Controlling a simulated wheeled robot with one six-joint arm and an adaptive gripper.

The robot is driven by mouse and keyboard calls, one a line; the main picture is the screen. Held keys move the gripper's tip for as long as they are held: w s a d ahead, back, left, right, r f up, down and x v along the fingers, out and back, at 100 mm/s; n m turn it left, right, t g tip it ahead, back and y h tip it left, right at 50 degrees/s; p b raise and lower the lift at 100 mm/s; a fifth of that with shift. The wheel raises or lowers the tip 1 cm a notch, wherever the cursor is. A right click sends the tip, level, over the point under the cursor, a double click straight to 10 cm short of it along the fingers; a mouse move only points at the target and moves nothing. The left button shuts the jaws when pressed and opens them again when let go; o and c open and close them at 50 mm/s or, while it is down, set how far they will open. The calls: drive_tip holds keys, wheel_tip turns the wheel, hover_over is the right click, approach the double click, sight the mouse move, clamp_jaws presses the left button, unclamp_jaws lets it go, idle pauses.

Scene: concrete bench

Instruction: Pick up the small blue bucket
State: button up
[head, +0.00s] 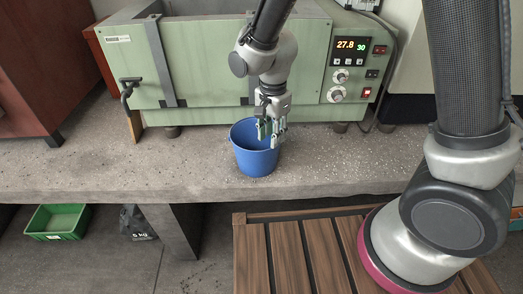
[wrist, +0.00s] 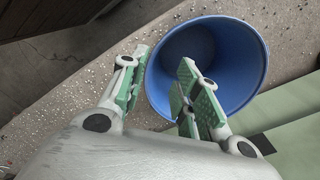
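The small blue bucket (head: 257,161) stands upright on the concrete bench near its front edge, in front of the green oven. In the head view my gripper (head: 271,131) points down at the right side of its rim. The wrist view shows the bucket (wrist: 236,60) from above, its inside looking empty. My gripper (wrist: 160,88) is open there. One finger is over the bucket's opening and the other is just outside the rim, so the wall lies between them. I cannot tell whether either finger touches it.
The green oven (head: 220,68) with a lit display stands close behind the bucket. The bench (head: 90,165) is clear to the left. A green crate (head: 58,221) and a dark bag (head: 135,223) are on the floor below. A slatted wooden platform (head: 290,255) lies in front.

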sight(272, 153)
drive_tip(key=shift+m, duration=0.4)
drive_tip(key=f, duration=0.7)
drive_tip(key=shift+s+d+f, duration=0.1)
drive_tip(key=shift+d+f, duration=0.1)
drive_tip(key=shift+f, duration=0.2)
clamp_jaws()
